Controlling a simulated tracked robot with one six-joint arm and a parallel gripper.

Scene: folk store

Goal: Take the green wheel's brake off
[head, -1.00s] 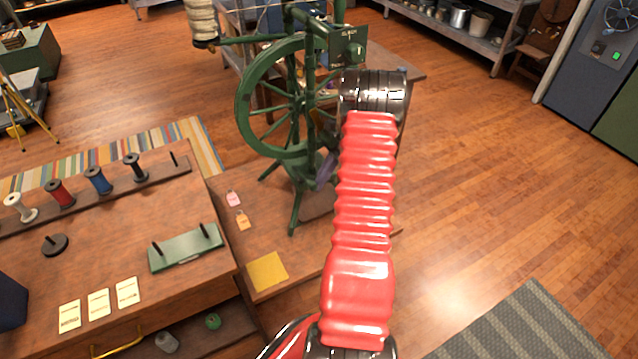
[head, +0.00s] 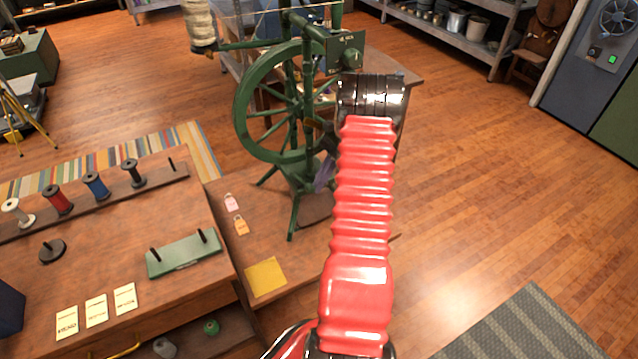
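The green spinning wheel (head: 243,117) stands upright on a low wooden platform, at the upper middle of the head view. A small green plate with a knob (head: 346,53) sits at its upper right; I cannot tell whether this is the brake. My red-sleeved arm reaches up toward the wheel's right side and ends in a dark ribbed wrist that covers part of the wheel. My gripper is hidden behind that wrist, so its fingers and any contact with the wheel do not show.
A wooden bench (head: 110,255) at the left holds several spools, a green two-peg stand (head: 183,254) and cards. A yellow sheet (head: 265,277) and two small tags lie on the platform (head: 280,235). A table stands behind the wheel. Open wood floor (head: 490,190) lies to the right.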

